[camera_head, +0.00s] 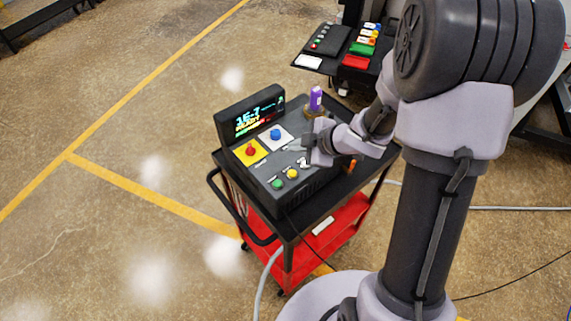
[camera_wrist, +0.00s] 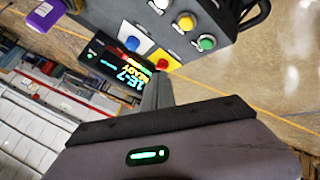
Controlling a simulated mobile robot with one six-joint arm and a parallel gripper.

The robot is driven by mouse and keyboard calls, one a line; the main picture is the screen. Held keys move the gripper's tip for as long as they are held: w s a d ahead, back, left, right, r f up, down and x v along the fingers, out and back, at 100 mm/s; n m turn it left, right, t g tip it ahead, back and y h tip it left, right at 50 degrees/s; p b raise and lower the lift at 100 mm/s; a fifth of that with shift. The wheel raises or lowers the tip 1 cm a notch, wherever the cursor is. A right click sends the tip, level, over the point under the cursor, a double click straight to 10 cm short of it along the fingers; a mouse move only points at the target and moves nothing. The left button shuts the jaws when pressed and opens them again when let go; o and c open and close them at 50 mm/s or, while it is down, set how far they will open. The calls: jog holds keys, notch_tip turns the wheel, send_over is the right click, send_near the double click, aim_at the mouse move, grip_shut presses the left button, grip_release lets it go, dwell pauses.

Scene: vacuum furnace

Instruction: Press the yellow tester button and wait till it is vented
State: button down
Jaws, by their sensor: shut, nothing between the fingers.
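The yellow tester button (camera_head: 292,173) is on the front slope of the dark tester console (camera_head: 264,186), beside a green button (camera_head: 277,183). In the wrist view the yellow button (camera_wrist: 187,22) is at the top, between white and green ones. The tester's display (camera_head: 262,117) reads 1E-7 and READY; it also shows in the wrist view (camera_wrist: 120,72). My gripper (camera_head: 308,152) is shut and empty, over the right part of the console, right of and behind the yellow button. Its shut fingers (camera_wrist: 157,91) appear apart from the button.
A red button (camera_head: 250,150) on a yellow plate and a blue button (camera_head: 275,134) on a white plate sit behind. A purple object (camera_head: 316,97) stands close behind my gripper. The console rests on a red and black cart (camera_head: 263,240). A second control panel (camera_head: 345,45) stands beyond.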

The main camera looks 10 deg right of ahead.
aim_at(295, 175)
notch_tip(295, 175, down, 9)
jog(key=b, duration=0.8)
jog(key=shift+b, duration=0.3)
dwell(1.5)
jog(key=shift+f, duration=0.35)
jog(key=shift+f+b, duration=0.35)
jog(key=shift+b, duration=0.2)
dwell(0.6)
jog(key=shift+r+p, duration=0.8)
jog(key=shift+p, duration=0.1)
jog(key=shift+r, duration=0.1)
